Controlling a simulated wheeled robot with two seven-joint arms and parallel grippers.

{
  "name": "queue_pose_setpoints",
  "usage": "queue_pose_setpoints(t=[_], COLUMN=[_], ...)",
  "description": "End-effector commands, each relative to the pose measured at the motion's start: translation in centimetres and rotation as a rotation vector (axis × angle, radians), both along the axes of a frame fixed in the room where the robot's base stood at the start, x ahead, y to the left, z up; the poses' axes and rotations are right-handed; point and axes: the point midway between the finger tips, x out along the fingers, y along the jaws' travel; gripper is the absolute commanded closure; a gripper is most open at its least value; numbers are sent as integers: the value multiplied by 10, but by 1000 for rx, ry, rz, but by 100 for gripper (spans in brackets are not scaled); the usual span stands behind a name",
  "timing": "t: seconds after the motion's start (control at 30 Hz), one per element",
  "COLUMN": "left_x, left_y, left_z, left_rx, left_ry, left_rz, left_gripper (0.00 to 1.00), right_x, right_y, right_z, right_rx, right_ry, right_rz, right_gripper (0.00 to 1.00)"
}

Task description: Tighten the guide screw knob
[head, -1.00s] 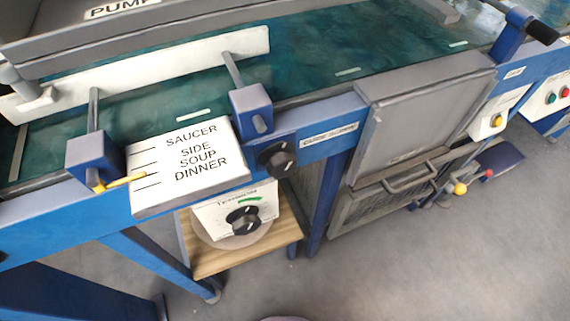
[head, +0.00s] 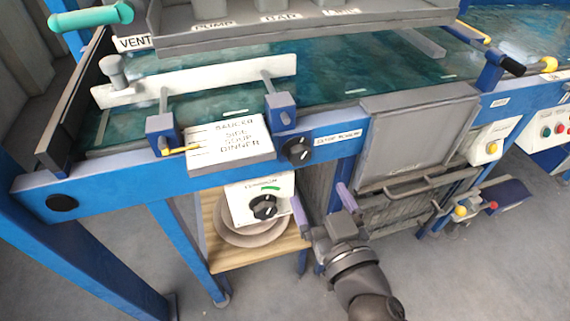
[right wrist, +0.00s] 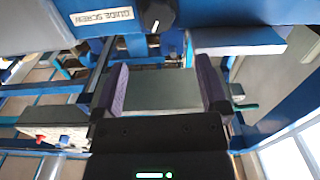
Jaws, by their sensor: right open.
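The guide screw knob (head: 298,150) is a round black knob with a white mark on the blue front rail. Its label (head: 338,136) is to its right. In the right wrist view the knob (right wrist: 158,14) is at the top centre, beside the label reading GUIDE SCREW (right wrist: 105,17). My right gripper (head: 322,203) is below the knob and slightly to its right in the head view, apart from it. Its purple fingers are spread and empty; they also show in the right wrist view (right wrist: 163,82). My left gripper is not in view.
A second black knob (head: 264,206) sits on a white panel below, left of my right gripper. A size plate (head: 230,145) with a yellow pointer is left of the guide screw knob. A grey panel (head: 415,135) stands to the right. Plates rest on a wooden shelf (head: 260,250).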

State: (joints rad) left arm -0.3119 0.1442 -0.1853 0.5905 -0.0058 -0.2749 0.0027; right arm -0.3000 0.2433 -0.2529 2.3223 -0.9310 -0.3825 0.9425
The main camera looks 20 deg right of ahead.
Motion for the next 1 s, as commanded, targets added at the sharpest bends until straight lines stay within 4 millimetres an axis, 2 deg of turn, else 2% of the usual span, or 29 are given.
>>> queue_pose_setpoints(t=[0.3,0.4,0.57,0.8,0.87,1.0], left_x=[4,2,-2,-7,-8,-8], left_y=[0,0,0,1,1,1], left_z=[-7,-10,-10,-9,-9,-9], left_rx=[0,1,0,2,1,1], left_ry=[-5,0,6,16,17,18], left_rz=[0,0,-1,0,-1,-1], left_gripper=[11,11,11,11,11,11], right_x=[68,82,93,94,94,94], right_y=[2,3,3,3,3,3], right_z=[-2,-3,-2,-2,-2,-2], right_rx=[-6,-3,-3,-3,-3,-3], right_ry=[0,2,4,5,5,5], right_rz=[1,2,1,1,1,1], right_gripper=[6,6,6,6,16,46])
